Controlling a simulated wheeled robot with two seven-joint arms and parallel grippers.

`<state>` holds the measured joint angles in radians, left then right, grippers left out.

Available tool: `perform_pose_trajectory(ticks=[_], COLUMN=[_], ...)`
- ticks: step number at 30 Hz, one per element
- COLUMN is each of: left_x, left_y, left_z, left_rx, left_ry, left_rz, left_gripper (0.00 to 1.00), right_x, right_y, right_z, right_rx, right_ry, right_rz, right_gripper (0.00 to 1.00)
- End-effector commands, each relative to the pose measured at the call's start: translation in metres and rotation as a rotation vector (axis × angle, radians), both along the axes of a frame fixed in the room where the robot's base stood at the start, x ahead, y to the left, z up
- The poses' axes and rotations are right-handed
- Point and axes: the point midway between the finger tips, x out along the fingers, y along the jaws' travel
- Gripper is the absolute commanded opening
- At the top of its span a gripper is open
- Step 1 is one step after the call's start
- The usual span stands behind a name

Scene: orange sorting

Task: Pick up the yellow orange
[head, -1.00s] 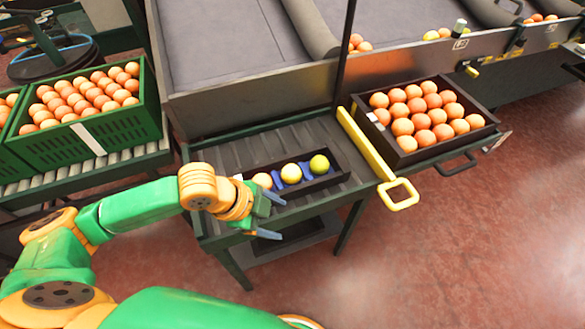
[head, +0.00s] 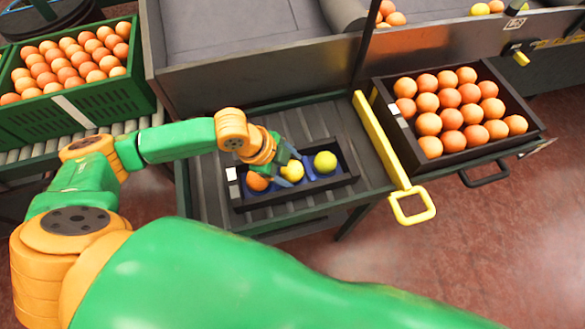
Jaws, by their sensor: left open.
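A small dark tray (head: 300,190) on the roller table holds three fruits in a row on blue seats. An orange one (head: 257,182) is at the left, a yellow orange (head: 291,172) in the middle, and a yellow-green one (head: 325,161) at the right. My left gripper (head: 288,166) is open, with its blue-grey fingers over the middle of the tray, at the yellow orange. The fingers partly hide that orange. I cannot tell whether they touch it. My right gripper is not in view.
A dark crate of oranges (head: 463,151) stands at the right, beside a yellow bar with a loop handle (head: 411,207). A green crate of oranges (head: 92,108) stands at the left. A grey metal wall (head: 250,90) rises behind the roller table.

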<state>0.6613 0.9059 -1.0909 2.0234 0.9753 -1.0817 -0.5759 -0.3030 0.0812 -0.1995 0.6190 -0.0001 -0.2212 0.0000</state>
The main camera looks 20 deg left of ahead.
Motion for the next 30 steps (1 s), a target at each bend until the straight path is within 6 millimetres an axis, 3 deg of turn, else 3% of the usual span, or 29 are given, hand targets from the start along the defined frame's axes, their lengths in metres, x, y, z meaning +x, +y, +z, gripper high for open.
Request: perform_pose_trajectory(ticks=[4, 5, 12, 22, 26, 30], left_x=[0.0, 0.0, 0.0, 0.0, 0.001, -0.024], left_y=[0.0, 0.0, 0.0, 0.0, 0.0, 0.023], left_z=[0.001, 0.001, 0.001, 0.012, 0.037, 0.075], left_rx=[0.0, 0.0, 0.0, -0.001, -0.002, 0.004], left_ry=[0.0, 0.0, 0.0, -0.001, -0.004, -0.004], left_rz=[0.0, 0.0, 0.0, 0.0, 0.0, 0.002], left_gripper=[0.75, 0.69, 0.08, 0.08, 0.08, 0.08], right_x=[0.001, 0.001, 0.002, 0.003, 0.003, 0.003], right_y=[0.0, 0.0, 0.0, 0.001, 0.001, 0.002], right_z=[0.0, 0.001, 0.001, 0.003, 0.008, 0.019], right_rx=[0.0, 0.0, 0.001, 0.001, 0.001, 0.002], right_ry=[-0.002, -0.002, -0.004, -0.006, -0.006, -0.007], right_rz=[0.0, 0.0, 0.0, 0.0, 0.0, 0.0], right_gripper=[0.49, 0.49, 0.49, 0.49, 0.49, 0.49])
